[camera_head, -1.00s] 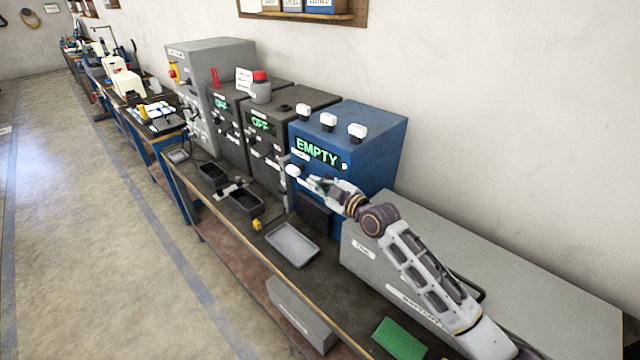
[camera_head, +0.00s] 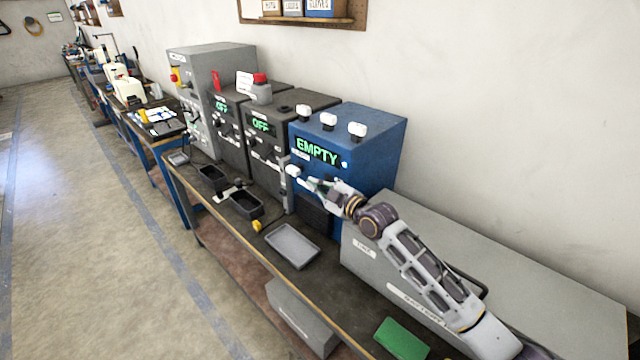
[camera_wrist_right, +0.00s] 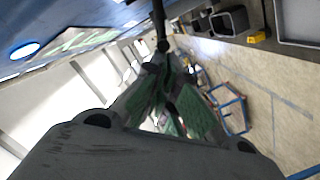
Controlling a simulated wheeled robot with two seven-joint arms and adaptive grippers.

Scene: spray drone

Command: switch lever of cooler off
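A blue box (camera_head: 368,142) with a green "EMPTY" display (camera_head: 317,151) stands on the bench. Two dark boxes (camera_head: 293,107) to its left show "OFF". Labels are too small to read, so I cannot tell which box is the cooler. A white knob (camera_head: 292,170) sticks out at the blue box's front left. My right gripper (camera_head: 308,183) is just right of this knob. In the right wrist view its fingers (camera_wrist_right: 168,66) look drawn together, with nothing seen between the tips. A dark rod with a round end (camera_wrist_right: 162,45) is right at the tips; contact is unclear. My left gripper is out of view.
A grey tray (camera_head: 292,246) and black bins (camera_head: 246,204) lie along the bench front. A long grey box (camera_head: 480,250) stands under my right arm. The floor at left is clear.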

